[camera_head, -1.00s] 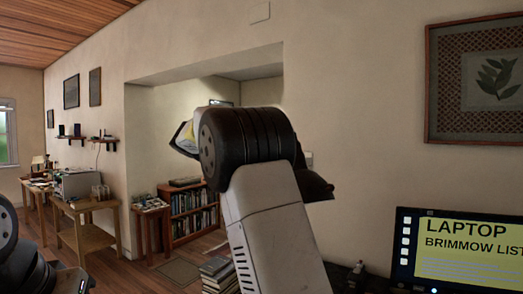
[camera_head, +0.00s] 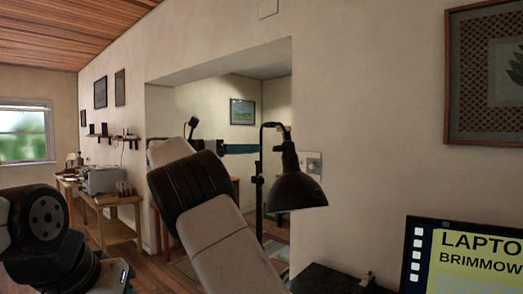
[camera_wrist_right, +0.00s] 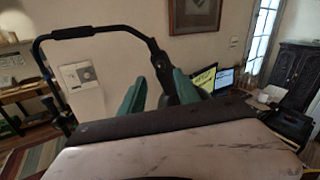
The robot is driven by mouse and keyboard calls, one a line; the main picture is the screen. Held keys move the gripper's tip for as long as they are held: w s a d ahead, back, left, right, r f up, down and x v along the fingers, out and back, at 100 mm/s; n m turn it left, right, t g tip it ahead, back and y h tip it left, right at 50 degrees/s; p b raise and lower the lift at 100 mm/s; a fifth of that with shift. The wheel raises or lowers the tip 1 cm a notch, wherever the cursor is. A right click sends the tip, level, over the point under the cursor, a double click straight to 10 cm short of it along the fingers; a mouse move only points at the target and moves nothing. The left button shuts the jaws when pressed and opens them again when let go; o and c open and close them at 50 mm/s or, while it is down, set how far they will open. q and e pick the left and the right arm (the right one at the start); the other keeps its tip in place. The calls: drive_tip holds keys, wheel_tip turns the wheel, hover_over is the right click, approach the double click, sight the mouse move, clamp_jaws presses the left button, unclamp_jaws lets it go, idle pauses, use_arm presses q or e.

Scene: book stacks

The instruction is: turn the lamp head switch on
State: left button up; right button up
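The black desk lamp shows in the head view, with its head (camera_head: 298,188) hanging shade-down from a bent arm on a thin upright pole (camera_head: 259,190). My right gripper (camera_head: 250,148) reaches from the left toward the lamp pole and neck, its teal fingers level. In the right wrist view my right gripper (camera_wrist_right: 157,88) has its two teal fingers apart. The lamp's bent arm (camera_wrist_right: 100,31) comes down to a dark joint just beyond and between them. Contact cannot be told. The lamp head switch cannot be made out. My left gripper is out of view; part of my left arm shows.
A laptop screen (camera_head: 462,258) stands at lower right. A wall switch plate (camera_head: 314,163) is behind the lamp, also in the wrist view (camera_wrist_right: 78,76). A framed picture (camera_head: 485,75) hangs at right. A wooden side table (camera_head: 112,215) stands at far left.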

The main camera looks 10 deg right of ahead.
sight(273, 149)
drive_tip(key=d, duration=0.6)
drive_tip(key=shift+w, duration=0.35)
clamp_jaws()
